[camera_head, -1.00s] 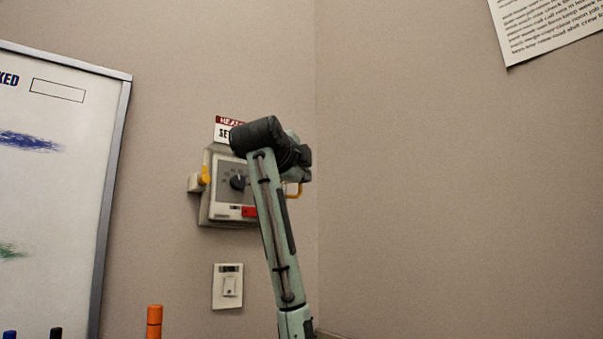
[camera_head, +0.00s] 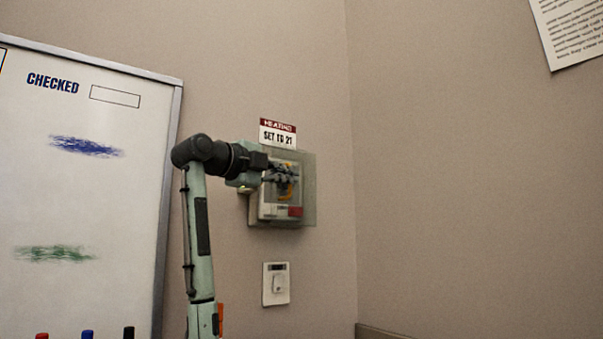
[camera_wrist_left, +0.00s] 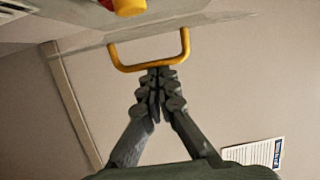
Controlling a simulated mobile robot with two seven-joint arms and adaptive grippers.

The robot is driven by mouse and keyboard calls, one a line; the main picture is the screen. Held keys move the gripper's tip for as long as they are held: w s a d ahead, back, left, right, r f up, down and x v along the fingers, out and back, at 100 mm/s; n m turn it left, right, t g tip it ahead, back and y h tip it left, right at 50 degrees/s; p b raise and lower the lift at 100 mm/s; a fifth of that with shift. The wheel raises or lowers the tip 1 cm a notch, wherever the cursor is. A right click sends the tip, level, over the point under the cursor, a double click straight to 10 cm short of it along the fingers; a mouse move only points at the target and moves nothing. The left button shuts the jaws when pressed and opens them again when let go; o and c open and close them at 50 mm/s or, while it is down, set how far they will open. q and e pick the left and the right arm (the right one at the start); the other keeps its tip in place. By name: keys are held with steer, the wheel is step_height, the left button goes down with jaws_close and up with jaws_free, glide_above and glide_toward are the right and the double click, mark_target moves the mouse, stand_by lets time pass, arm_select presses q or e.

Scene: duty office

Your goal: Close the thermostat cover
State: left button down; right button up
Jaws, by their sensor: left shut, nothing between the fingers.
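The thermostat (camera_head: 267,211) is a pale box on the wall, with a red patch low on its face. Its see-through cover (camera_head: 309,190) shows in front of it and reaches past its right side; I cannot tell how far it stands off. The cover's yellow handle (camera_head: 287,194) is partly behind my left gripper (camera_head: 288,173). In the left wrist view the handle (camera_wrist_left: 150,67) is a yellow loop on the cover's thin panel (camera_wrist_left: 215,20). My left gripper's fingertips (camera_wrist_left: 158,76) are shut and empty, right by the loop's bar. My right gripper is out of view.
A heating sign (camera_head: 278,133) is above the thermostat and a wall switch (camera_head: 276,284) below it. A whiteboard (camera_head: 90,190) with several markers is at the left.

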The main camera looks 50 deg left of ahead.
arm_select(q)
steer(key=a, duration=0.1)
steer(key=s+a, duration=0.1)
steer(key=a, duration=0.1)
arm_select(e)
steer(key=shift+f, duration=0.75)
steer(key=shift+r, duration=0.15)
